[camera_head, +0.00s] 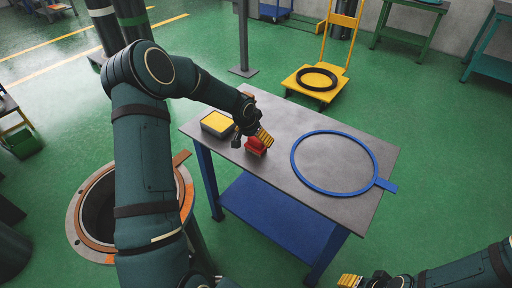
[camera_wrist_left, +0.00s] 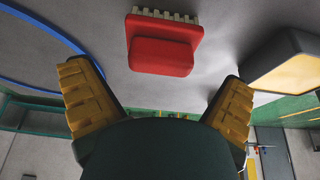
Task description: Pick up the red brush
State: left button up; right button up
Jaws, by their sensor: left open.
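The red brush (camera_head: 256,146) lies on the grey table top, near its left front edge. In the left wrist view the red brush (camera_wrist_left: 162,45) shows a red block handle and a row of pale bristles, ahead of and between my fingers. My left gripper (camera_head: 254,136) is just at the brush in the head view and partly covers it. In the wrist view my left gripper (camera_wrist_left: 158,100) has its yellow ribbed fingers spread wide with nothing between them. My right gripper (camera_head: 349,281) is at the bottom edge of the head view, away from the table; its finger opening is unclear.
A yellow-topped box (camera_head: 216,123) stands on the table left of the brush. A blue ring (camera_head: 376,158) with a tab lies on the right of the table (camera_head: 290,114). A flanged cylinder (camera_head: 80,222) stands at the left. A yellow cart (camera_head: 293,84) with a black ring is behind.

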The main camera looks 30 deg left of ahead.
pick_arm(q)
jog(key=shift+x, duration=1.05)
jog(key=c, duration=1.3)
jog(key=shift+o, duration=0.2)
jog(key=shift+r, duration=0.1)
notch_tip(320, 180, up, 10)
jog(key=shift+f+p, duration=0.1)
jog(key=shift+p, duration=0.85)
